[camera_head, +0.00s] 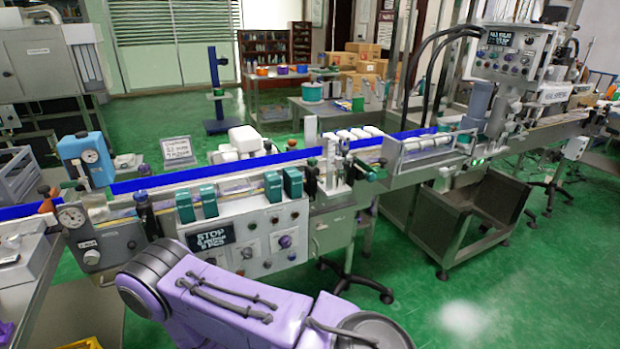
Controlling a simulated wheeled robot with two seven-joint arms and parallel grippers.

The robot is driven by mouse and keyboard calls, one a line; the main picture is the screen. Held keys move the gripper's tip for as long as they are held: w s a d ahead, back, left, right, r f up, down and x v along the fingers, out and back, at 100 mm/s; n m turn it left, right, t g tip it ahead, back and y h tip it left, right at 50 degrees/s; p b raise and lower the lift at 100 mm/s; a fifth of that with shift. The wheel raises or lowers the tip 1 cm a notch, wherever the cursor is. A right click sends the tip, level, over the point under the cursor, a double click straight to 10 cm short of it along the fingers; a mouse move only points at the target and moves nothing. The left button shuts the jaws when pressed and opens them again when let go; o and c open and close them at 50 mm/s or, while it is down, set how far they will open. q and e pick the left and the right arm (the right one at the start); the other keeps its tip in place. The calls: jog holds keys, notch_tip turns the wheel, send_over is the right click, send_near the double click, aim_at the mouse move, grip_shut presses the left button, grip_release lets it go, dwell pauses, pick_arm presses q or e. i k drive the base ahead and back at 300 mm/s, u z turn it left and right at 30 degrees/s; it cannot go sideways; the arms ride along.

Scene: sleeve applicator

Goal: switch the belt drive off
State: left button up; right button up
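A long conveyor with blue side rails (235,163) runs from the left front to the right back. On its near side is a light grey control panel (262,221) with a dark sign reading "STOP" and smaller text, several small buttons, and two rotary knobs. One is the left knob (247,252); the other is the purple-centred right knob (285,241). I cannot tell which control is the belt drive's, or its setting. A purple arm link of mine crosses in front of the panel's lower left. Neither gripper is visible.
A second control box (510,52) stands above the conveyor's far right. A dark open bin (480,215) stands under the line. A blue gauge unit (85,160) and a round dial (72,217) are at left. Green floor at right front is clear.

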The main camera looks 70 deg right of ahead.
aim_at(285, 242)
jog(key=k, duration=0.75)
jog(key=z, duration=2)
jog(key=i, duration=0.1)
jog(key=z, duration=0.05)
